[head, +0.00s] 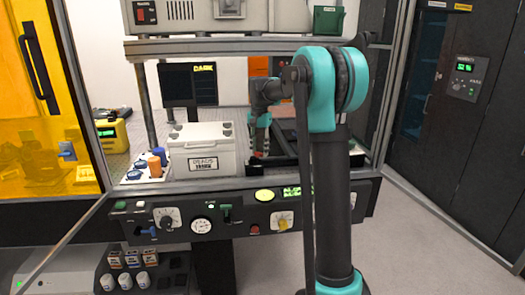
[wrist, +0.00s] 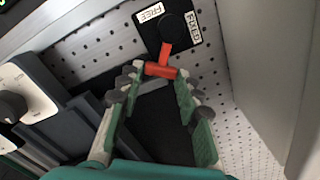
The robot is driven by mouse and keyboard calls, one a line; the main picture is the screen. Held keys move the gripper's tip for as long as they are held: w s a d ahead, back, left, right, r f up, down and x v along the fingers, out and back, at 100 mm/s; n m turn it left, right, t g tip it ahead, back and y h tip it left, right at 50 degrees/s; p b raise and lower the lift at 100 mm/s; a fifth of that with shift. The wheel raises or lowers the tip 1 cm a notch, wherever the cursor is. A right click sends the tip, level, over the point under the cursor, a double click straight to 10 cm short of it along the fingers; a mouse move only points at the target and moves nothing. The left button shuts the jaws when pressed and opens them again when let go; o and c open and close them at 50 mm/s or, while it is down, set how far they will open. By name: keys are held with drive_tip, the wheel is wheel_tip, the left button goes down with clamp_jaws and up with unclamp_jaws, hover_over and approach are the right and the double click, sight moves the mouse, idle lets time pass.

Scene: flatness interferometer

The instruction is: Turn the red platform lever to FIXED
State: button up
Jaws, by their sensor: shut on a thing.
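The red platform lever (wrist: 164,62) has a short arm and a crossbar handle, and is mounted on a black plate (wrist: 151,37) with a round black pivot. The white FREE label (wrist: 150,12) is left of the pivot and the FIXED label (wrist: 193,25) is to its right. The lever points down in the wrist view, toward my gripper, lined up with neither label. My gripper (wrist: 155,78) has its green fingers on both sides of the crossbar and is shut on it. In the head view my gripper (head: 259,150) reaches down behind the front panel; the lever is not clear there.
A perforated breadboard (wrist: 218,82) surrounds the plate, with a grey wall (wrist: 255,60) at right. A dark block (wrist: 60,105) stands at left. In the head view a white box (head: 203,150) stands left of my gripper, and a knobbed control panel (head: 190,217) runs along the front.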

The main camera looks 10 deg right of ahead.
drive_tip(key=n, duration=0.1)
drive_tip(key=a+n, duration=0.1)
drive_tip(key=n, duration=0.1)
drive_tip(key=shift+w+a+n, duration=0.25)
drive_tip(key=shift+w+n, duration=0.05)
drive_tip(key=shift+w, duration=0.1)
drive_tip(key=shift+w+a+n, duration=0.1)
drive_tip(key=shift+a+n, duration=0.25)
drive_tip(key=shift+n, duration=0.4)
drive_tip(key=shift+w+a+n, duration=0.1)
drive_tip(key=shift+a+n, duration=0.25)
drive_tip(key=shift+n, duration=0.4)
drive_tip(key=o, duration=1.2)
drive_tip(key=shift+s, duration=0.1)
drive_tip(key=shift+c, duration=0.2)
drive_tip(key=shift+r, duration=0.1)
wheel_tip(320, 180, up, 12)
